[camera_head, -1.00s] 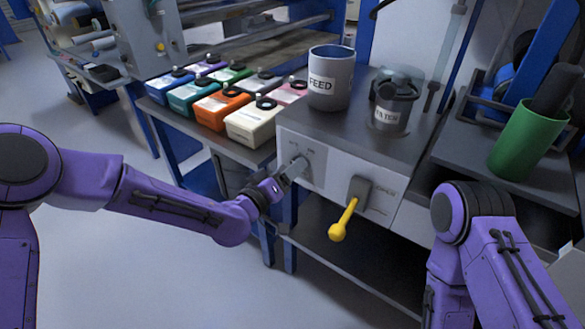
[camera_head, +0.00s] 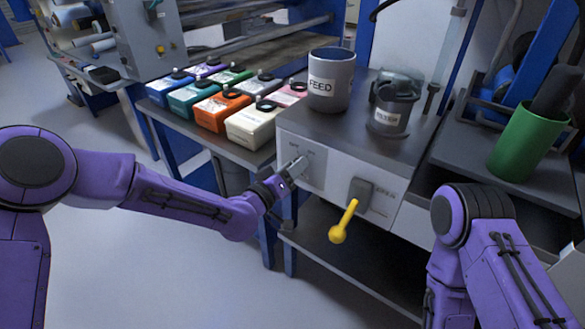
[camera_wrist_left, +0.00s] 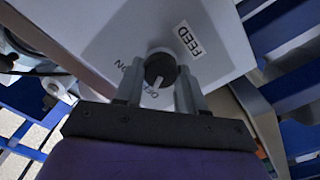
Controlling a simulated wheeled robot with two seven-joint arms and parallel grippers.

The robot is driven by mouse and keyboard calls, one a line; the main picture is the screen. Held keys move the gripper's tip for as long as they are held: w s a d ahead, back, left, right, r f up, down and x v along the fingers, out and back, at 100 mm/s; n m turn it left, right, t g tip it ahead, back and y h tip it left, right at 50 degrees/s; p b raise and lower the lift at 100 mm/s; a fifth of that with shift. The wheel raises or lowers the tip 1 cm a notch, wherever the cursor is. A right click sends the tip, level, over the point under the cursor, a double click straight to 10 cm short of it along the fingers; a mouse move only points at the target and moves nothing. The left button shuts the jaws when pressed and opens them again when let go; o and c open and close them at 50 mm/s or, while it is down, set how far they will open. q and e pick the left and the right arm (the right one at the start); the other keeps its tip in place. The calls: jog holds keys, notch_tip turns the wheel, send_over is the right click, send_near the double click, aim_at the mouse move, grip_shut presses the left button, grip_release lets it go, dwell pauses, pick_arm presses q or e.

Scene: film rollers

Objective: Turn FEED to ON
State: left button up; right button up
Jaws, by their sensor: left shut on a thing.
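The FEED knob (camera_wrist_left: 160,69) is dark and round with a white pointer line, set in the pale front panel (camera_wrist_left: 105,50) of the grey unit. In the left wrist view a FEED label (camera_wrist_left: 190,41) is beside it, ON lettering is at its left, and partly hidden lettering, seemingly OFF, is below it. The pointer line points down toward that lower lettering. My left gripper (camera_wrist_left: 158,92) has a finger on each side of the knob and is shut on it. In the head view this gripper (camera_head: 297,166) is at the panel and hides the knob. My right gripper is out of view.
A yellow-handled lever (camera_head: 345,221) sticks out right of my left gripper. A grey FEED cup (camera_head: 331,85) and a dark jug (camera_head: 392,108) stand on the unit. Several coloured ink boxes (camera_head: 255,126) stand at the left. A green cup (camera_head: 525,145) is at the right.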

pick_arm(q)
jog(key=m+b, duration=0.2)
jog(key=m, duration=0.9)
jog(key=shift+s+d+b, duration=0.1)
jog(key=shift+s+b, duration=0.05)
jog(key=shift+b, duration=0.25)
jog(key=shift+m, duration=0.3)
jog(key=o, duration=1.1)
jog(key=shift+c, duration=0.2)
jog(key=v, duration=1)
jog(key=shift+s, duration=0.2)
